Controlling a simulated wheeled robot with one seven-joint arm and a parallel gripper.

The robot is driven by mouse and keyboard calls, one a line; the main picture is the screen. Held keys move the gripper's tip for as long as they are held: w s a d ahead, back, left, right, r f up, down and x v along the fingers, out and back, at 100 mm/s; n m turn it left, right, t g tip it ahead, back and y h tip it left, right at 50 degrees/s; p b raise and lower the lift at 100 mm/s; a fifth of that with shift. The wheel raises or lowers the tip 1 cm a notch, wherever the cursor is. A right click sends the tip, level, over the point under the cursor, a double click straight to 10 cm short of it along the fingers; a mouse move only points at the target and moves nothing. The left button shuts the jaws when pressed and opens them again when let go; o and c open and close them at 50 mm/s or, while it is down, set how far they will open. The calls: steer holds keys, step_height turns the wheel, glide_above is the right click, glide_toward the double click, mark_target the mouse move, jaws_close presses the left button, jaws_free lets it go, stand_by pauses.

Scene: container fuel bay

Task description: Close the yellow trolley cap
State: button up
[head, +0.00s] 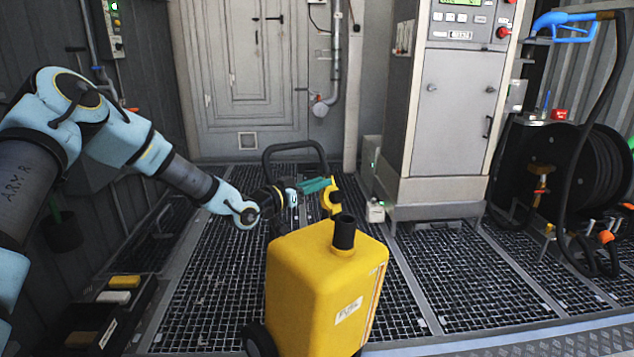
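The yellow trolley (322,283) stands on the grating in the lower middle of the head view. A short black filler neck (344,235) rises from its top. The yellow cap (329,199) is raised off the neck, tilted on edge just above and to the left of it. My gripper (318,186) reaches in from the left, with its teal fingers at the cap's upper edge. The fingers overlap the cap in this view. I cannot tell whether they grip it, only touch it, or how far apart they are. Any hinge between cap and neck is hard to make out.
The trolley's black handle (296,146) loops up behind my gripper. A grey fuel dispenser (453,113) stands to the right, with a black hose reel (583,170) and a blue nozzle (565,25) beyond. A dark tray (82,318) is at lower left. The grating left of the trolley is clear.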

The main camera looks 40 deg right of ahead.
steer(key=shift+o, duration=0.9)
steer(key=shift+r, duration=0.1)
steer(key=a+p, duration=0.2)
steer(key=a, duration=1)
steer(key=shift+w+f, duration=0.15)
steer(key=shift+f, duration=0.2)
steer(key=a, duration=1.1)
steer(key=shift+w+r, duration=0.15)
steer(key=shift+w, duration=0.1)
